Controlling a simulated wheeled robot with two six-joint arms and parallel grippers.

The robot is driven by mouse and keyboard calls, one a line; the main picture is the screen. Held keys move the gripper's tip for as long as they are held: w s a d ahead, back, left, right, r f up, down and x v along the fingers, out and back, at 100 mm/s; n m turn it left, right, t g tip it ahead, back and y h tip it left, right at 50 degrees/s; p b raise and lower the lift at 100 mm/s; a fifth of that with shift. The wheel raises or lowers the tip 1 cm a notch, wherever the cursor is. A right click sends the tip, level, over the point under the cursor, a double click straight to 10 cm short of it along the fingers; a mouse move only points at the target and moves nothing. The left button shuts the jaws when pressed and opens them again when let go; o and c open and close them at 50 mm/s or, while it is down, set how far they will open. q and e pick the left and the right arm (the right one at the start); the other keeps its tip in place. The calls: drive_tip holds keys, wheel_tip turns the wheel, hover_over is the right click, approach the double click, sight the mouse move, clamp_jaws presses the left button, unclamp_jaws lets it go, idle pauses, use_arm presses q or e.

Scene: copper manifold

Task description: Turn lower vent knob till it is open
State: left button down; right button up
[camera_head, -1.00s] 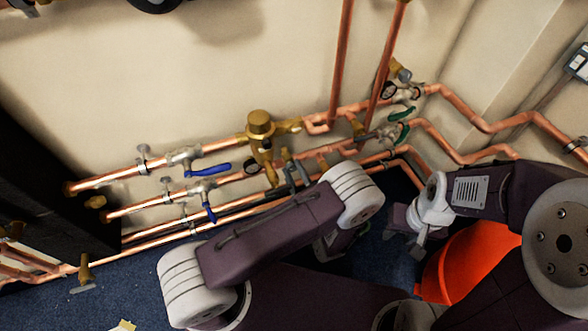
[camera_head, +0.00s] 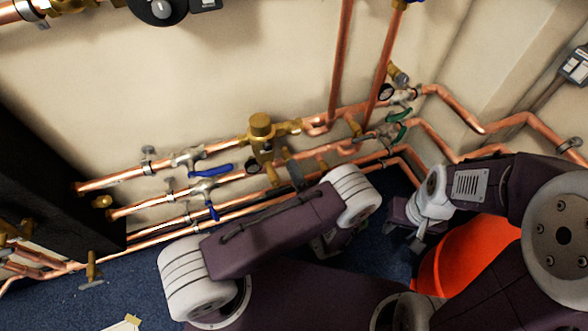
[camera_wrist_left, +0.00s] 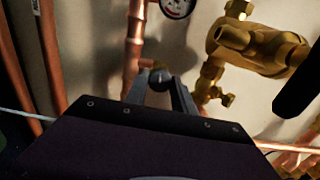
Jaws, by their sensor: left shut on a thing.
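In the left wrist view my left gripper (camera_wrist_left: 159,92) has its two grey fingers closed around a small dark knob (camera_wrist_left: 160,75). The knob sits close to a vertical copper pipe and a brass valve (camera_wrist_left: 255,45). In the head view the left arm reaches over the lower pipes, and its wrist hides most of the gripper and the knob. The knob's opening angle cannot be read. My right gripper (camera_head: 408,226) is apart from the pipes, above the floor at the right, with its fingers apart and nothing visible between them.
Blue lever handles (camera_head: 210,171) sit on the pipes left of a brass fitting (camera_head: 261,128). Green handles (camera_head: 398,133) are to its right. An orange bucket (camera_head: 455,262) stands below the right arm. A black box (camera_head: 60,195) stands at the left.

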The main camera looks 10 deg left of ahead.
use_arm(q)
drive_tip(key=shift+n+p, duration=0.45)
drive_tip(key=shift+n, duration=1.35)
use_arm(e)
drive_tip(key=shift+r, duration=0.6)
use_arm(q)
drive_tip(key=c, duration=1.1)
unclamp_jaws()
drive_tip(key=shift+o, duration=0.2)
